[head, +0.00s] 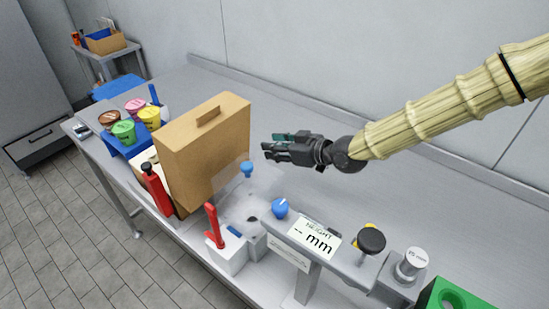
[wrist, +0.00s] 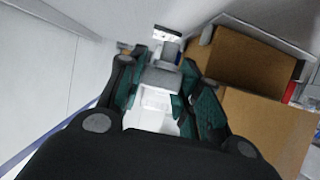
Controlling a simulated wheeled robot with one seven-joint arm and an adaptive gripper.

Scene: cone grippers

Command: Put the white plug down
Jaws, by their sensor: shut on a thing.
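My gripper (head: 275,147) is held out above the bench, right of the brown case, with its fingers pointing left. In the wrist view its green-padded fingers (wrist: 160,88) are closed around a pale piece, which I take to be the white plug (wrist: 155,101). Its outline is partly hidden by the fingers. In the head view the fingers hide the plug, and I cannot make it out there. The grey bench top (head: 360,185) lies below the gripper.
A tall brown case (head: 205,145) stands close left of my gripper. A blue knob (head: 280,208), a height gauge (head: 312,236) and a red-handled device (head: 215,228) stand in front. Coloured tubs (head: 124,130) sit at far left. The bench behind and right is clear.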

